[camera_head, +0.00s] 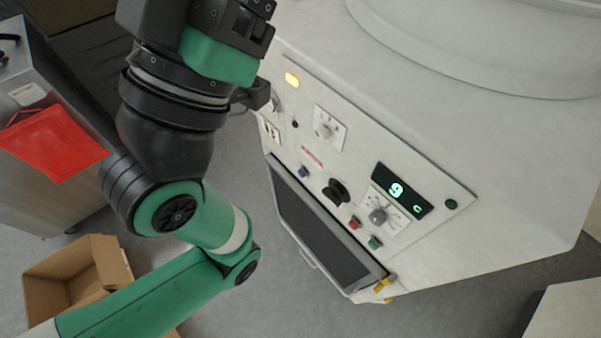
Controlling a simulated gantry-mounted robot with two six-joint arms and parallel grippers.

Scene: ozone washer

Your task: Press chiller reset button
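A pale control panel (410,170) on the white machine carries a small blue button (304,172), a red button (355,222) and a green button (375,242). A small red label (312,156) sits just above the blue button. I cannot read which button is the chiller reset. A dark display (402,190) shows a green 9 and c. My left arm comes in from the left, and its gripper (258,94) is near the panel's upper left end, apart from the buttons. Its fingers are mostly hidden by the wrist. My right gripper is out of view.
An open cardboard box (75,275) and a red pouch (50,145) are at left.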

